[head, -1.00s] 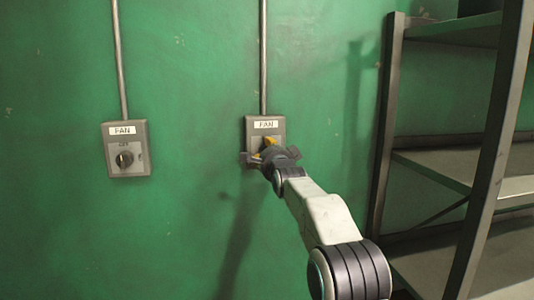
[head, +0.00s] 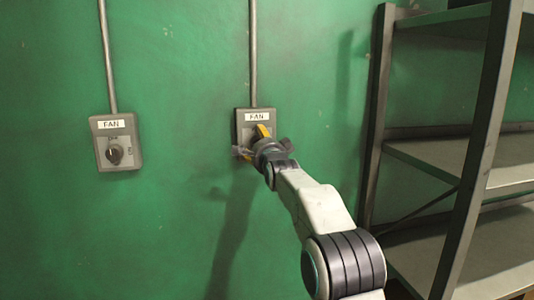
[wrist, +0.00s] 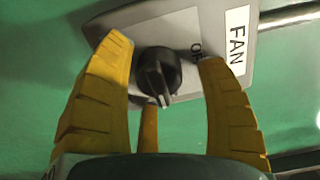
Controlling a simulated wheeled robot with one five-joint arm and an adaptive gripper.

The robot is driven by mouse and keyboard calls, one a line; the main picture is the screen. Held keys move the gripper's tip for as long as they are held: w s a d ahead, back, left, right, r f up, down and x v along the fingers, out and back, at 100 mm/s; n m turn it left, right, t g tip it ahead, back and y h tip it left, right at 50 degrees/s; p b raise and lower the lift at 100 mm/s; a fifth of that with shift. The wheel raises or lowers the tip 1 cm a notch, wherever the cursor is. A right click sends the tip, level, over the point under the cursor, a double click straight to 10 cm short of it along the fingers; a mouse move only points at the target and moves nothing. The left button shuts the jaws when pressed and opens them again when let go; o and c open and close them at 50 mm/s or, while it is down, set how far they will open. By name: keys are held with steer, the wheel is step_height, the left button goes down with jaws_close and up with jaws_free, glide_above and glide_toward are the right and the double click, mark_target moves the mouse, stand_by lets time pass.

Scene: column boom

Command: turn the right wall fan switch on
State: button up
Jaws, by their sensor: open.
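The right wall fan switch (head: 246,116) is a grey box labelled FAN on the green wall, under a conduit. My gripper (head: 260,134) is in front of it and hides most of its knob in the head view. In the wrist view the black knob (wrist: 157,73) stands between the yellow fingers of my open gripper (wrist: 165,85), with a gap visible on the right side. The switch plate (wrist: 190,25) looks rotated there, with FAN and part of OFF readable. Whether any finger touches the knob I cannot tell.
A second FAN switch (head: 115,150) with a black knob is on the wall to the left. A metal shelf rack (head: 375,120) stands close to the right of my arm. The wall between the two switches is clear.

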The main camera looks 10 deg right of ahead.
steer(key=s, duration=1.1)
steer(key=shift+s, duration=0.2)
stand_by(0.4)
